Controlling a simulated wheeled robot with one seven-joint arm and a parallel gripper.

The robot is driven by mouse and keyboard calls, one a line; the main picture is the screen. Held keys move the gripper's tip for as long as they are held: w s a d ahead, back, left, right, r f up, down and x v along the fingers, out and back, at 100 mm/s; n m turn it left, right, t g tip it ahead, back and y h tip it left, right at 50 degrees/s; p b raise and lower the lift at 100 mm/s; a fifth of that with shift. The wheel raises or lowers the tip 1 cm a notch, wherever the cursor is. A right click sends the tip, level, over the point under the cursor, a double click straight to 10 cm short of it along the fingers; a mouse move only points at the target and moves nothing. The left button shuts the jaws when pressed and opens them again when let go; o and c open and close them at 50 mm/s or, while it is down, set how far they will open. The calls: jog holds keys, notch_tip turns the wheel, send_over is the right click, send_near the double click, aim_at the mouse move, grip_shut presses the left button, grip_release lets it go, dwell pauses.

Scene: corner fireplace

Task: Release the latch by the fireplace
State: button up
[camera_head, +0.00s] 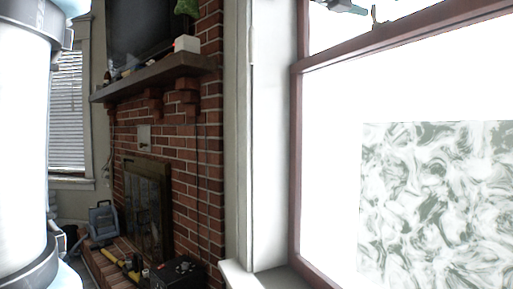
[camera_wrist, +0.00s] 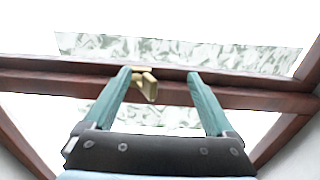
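A brass-coloured latch (camera_wrist: 149,85) sits on the brown window rail (camera_wrist: 230,90) in the wrist view. My gripper (camera_wrist: 159,74) is open, with its two teal fingers spread wide. The latch shows between the fingers, close to the left one; I cannot tell whether that finger touches it.
The brick fireplace (camera_head: 190,140) with its mantel (camera_head: 150,77) stands left of the window. A black box (camera_head: 178,273) and tools lie on the hearth. A marbled green-white panel (camera_head: 435,200) shows through the window. My white arm blocks the head view's left edge.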

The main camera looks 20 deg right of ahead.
jog(key=s+a+b, duration=0.1)
jog(key=a+b, duration=0.1)
jog(key=a, duration=0.3)
jog(key=w+a+f+m+t+y+p, duration=0.1)
jog(key=w+a+f, duration=0.4)
jog(key=f, duration=0.5)
jog(key=w+a+f+m+t+y+p, duration=0.1)
jog(key=w+a+f+m+y, duration=0.2)
jog(key=f, duration=0.7)
jog(key=w+a+f+m+y+p, duration=0.2)
jog(key=w+a+f+y, duration=0.3)
jog(key=w+a+f, duration=0.3)
jog(key=shift+w+a+f+t+y, duration=0.15)
jog(key=shift+w+f+t+y, duration=0.25)
jog(key=shift+w+f, duration=0.7)
jog(key=shift+s+f, duration=0.2)
